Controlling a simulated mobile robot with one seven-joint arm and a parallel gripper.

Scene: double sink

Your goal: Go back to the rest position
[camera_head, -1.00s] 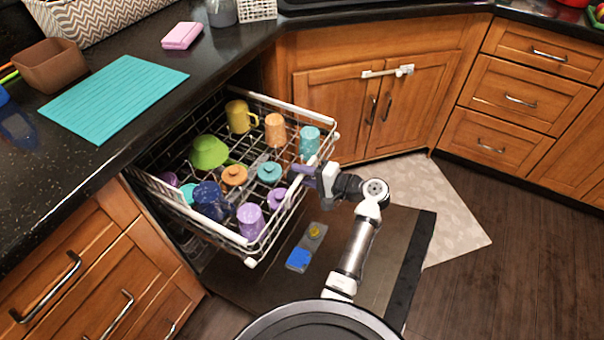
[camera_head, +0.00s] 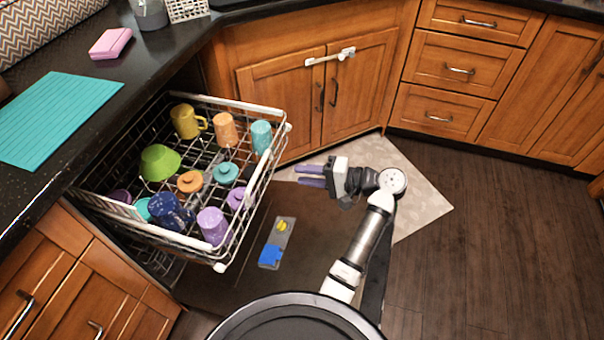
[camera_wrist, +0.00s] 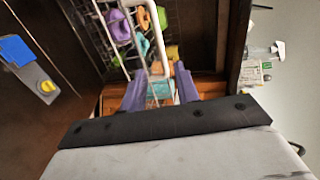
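My gripper (camera_head: 312,176) is to the right of the pulled-out dishwasher rack (camera_head: 276,139), apart from it, above the lowered dishwasher door (camera_head: 318,231). Its two purple fingers point left toward the rack. They are spread, with nothing between them. In the wrist view the fingers (camera_wrist: 160,90) show at the middle, with a gap between them and the rack (camera_wrist: 157,38) beyond. The rack holds several cups, among them a yellow mug (camera_head: 187,121), an orange cup (camera_head: 225,129), a teal cup (camera_head: 261,137), a green bowl-like cup (camera_head: 160,162) and a dark blue mug (camera_head: 169,210).
The counter on the left carries a teal board (camera_head: 55,118) and a pink sponge (camera_head: 110,43). The detergent compartment (camera_head: 277,243) is on the door. A sink cabinet (camera_head: 285,95) and drawers (camera_head: 460,70) stand behind. Floor at the right (camera_head: 490,240) is clear.

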